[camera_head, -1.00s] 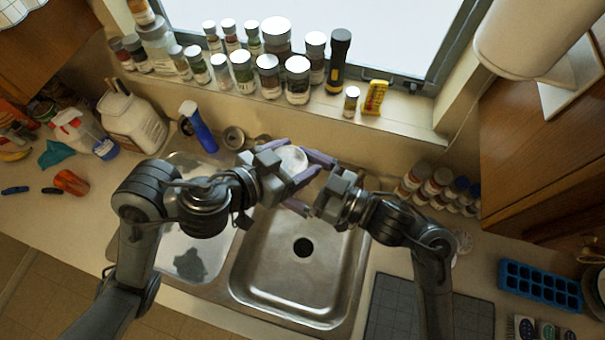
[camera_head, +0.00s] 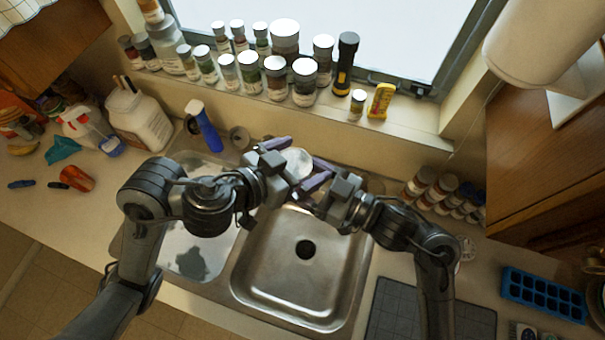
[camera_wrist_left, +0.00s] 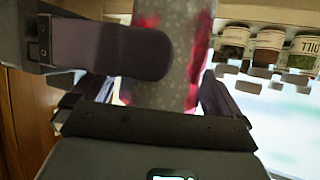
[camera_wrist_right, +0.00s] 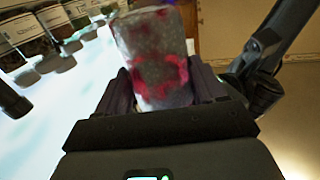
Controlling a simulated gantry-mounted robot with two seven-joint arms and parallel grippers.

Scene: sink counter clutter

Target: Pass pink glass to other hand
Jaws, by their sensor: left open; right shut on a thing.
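The pink glass (camera_head: 297,163) is in the air above the divider of the double sink, between my two grippers. It looks speckled grey with pink-red patches in the left wrist view (camera_wrist_left: 178,45) and in the right wrist view (camera_wrist_right: 158,60). My right gripper (camera_head: 312,187) is shut on the glass; its fingers sit on both sides of it in the right wrist view. My left gripper (camera_head: 283,165) is open, with its fingers around or beside the glass; the left wrist view shows one finger in front of it. Contact on the left is unclear.
The sink's right basin (camera_head: 290,270) lies empty below. A blue spray bottle (camera_head: 205,130) stands behind the left basin. Several jars and a flashlight (camera_head: 345,65) line the windowsill. More jars (camera_head: 440,190) stand right of the sink, with a blue ice tray (camera_head: 543,295) farther right.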

